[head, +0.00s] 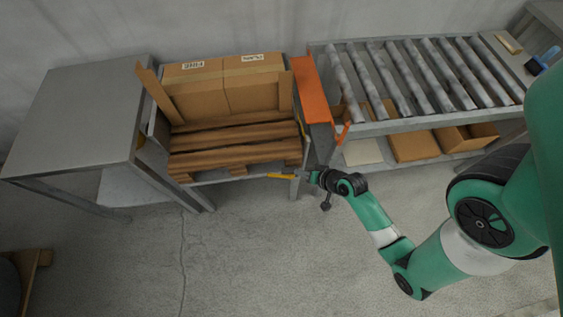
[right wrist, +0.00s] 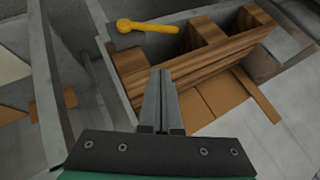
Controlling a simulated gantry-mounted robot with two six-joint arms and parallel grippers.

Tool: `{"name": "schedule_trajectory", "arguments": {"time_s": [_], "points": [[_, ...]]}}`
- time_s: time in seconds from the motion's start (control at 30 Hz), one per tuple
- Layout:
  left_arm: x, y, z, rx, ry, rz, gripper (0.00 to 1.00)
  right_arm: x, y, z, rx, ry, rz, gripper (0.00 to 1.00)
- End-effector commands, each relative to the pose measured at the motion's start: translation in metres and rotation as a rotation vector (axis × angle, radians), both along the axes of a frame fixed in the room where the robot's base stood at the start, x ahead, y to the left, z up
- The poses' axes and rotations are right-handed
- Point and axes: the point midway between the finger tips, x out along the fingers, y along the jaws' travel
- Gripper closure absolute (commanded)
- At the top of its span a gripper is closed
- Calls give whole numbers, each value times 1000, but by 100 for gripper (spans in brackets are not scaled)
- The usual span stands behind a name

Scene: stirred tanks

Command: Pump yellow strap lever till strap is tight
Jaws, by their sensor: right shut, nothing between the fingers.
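The yellow lever (head: 281,175) sticks out at the front right corner of the pallet stand, close to my right gripper (head: 309,175). In the right wrist view the lever (right wrist: 150,27) lies across the top, with a round end at its left on a dark grey plate. My right gripper (right wrist: 162,76) is shut and empty, its fingertips below the lever in that picture with a visible gap. A small yellow piece (head: 302,128) shows at the pallet's right side; I cannot tell if it is the strap. My left gripper is not in view.
Wooden slats (head: 235,138) and cardboard boxes (head: 193,90) fill the stand. A grey table (head: 80,110) stands left, an orange panel (head: 311,90) and a roller conveyor (head: 430,75) right. Open boxes sit under the conveyor. The floor (head: 240,250) in front is clear.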

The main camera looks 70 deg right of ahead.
Motion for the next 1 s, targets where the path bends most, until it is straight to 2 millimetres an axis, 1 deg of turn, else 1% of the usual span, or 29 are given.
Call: {"name": "schedule_trajectory", "arguments": {"time_s": [0.03,0.37,0.47,0.53,0.67,1.0], "points": [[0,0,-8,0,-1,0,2,-2,-2,-8,0,-1,-9,100],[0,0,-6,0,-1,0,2,-2,-4,-5,-2,-2,-15,100],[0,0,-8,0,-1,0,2,0,-5,-8,-3,-2,-14,100],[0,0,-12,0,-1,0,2,3,-7,-13,-3,-3,-13,100],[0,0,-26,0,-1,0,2,16,-12,-29,-3,-2,-12,100],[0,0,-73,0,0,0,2,63,-34,-83,-4,-3,-12,100]]}}
